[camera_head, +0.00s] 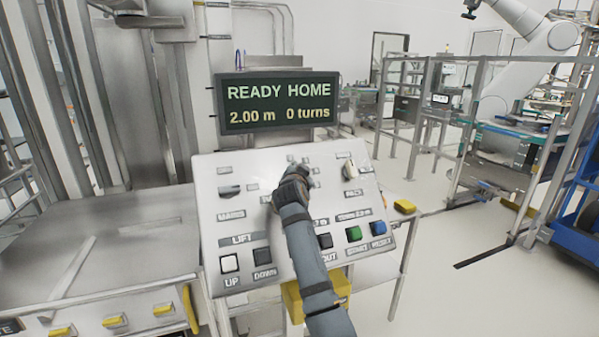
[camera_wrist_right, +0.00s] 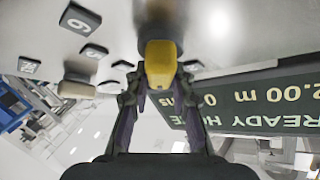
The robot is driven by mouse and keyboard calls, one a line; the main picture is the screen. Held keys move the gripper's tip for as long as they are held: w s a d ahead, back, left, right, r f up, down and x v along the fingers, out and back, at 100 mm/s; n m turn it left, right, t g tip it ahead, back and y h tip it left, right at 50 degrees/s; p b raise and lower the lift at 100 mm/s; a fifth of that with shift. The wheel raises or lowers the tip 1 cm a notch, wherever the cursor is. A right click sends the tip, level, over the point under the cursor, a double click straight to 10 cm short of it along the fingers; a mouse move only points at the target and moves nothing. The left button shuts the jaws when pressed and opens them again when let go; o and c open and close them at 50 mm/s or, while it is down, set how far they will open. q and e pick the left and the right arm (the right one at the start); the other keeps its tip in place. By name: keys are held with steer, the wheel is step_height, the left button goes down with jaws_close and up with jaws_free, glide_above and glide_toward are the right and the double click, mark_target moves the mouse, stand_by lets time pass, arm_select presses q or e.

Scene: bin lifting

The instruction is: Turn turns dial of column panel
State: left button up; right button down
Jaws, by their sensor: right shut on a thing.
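The column panel (camera_head: 235,190) is a sloped light-grey console in the head view. My right gripper (camera_head: 293,178) reaches over its upper middle from below. In the right wrist view, my right gripper (camera_wrist_right: 157,92) is shut on a yellow-tipped knob, the turns dial (camera_wrist_right: 160,65), with a finger on each side. In the head view the gripper hides most of the dial. Dark number plates (camera_wrist_right: 77,19) sit beside the dial in the wrist view. The display (camera_head: 278,103) above the panel reads "READY HOME", "2.00 m" and "0 turns". My left gripper is not in view.
A dark selector (camera_head: 229,191) is left of the gripper and a pale knob (camera_head: 351,169) right of it. White UP (camera_head: 229,264), dark DOWN (camera_head: 262,256), green (camera_head: 353,234) and blue (camera_head: 378,228) buttons line the lower panel.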

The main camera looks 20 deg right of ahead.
steer(key=c, duration=1.2)
jaws_free()
steer(key=shift+f, duration=0.1)
steer(key=shift+o, duration=0.2)
step_height(320, 180, up, 10)
steer(key=shift+f, duration=0.1)
